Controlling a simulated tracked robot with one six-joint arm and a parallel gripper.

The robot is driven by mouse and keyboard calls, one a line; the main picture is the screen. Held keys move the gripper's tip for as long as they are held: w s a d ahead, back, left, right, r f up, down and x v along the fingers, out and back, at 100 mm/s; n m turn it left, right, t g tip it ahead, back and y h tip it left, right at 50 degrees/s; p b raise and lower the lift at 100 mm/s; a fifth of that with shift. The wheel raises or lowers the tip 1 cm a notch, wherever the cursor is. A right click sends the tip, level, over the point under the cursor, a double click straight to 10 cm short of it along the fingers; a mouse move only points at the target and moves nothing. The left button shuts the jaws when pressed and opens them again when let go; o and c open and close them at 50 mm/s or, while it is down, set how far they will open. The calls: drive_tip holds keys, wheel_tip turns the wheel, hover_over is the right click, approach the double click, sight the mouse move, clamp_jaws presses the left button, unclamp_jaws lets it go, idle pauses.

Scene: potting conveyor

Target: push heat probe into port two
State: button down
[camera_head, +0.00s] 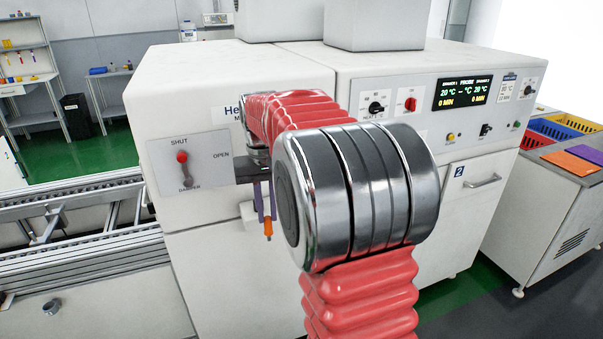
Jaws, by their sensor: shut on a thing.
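My gripper (266,212) is small and partly hidden behind my arm, in front of the white heater cabinet (215,270). Its two narrow purple fingers point down and are shut on an orange piece, which looks like the handle of the heat probe (268,229). The rest of the probe is too small to make out. A small white bracket (249,214) on the cabinet front is just left of the fingers; I cannot tell whether they touch. A door marked 2 (470,190) is at the right of the cabinet. I cannot see port two; my arm covers part of the front.
The panel display (463,92) reads 20 °C for both chambers and a dash for the probe. A red-knobbed damper lever (182,157) stands at SHUT. A conveyor (80,230) runs at left. A side bench (560,170) with coloured bins is at right.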

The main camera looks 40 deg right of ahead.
drive_tip(key=w+a+f+n, duration=0.2)
drive_tip(key=a+f, duration=0.6)
drive_tip(key=a, duration=0.1)
drive_tip(key=w+a+f+n, duration=0.2)
drive_tip(key=w+a+f, duration=0.1)
drive_tip(key=a+f, duration=0.6)
drive_tip(key=shift+w+a+n, duration=0.2)
drive_tip(key=shift+n, duration=0.1)
drive_tip(key=shift+a+r, duration=0.1)
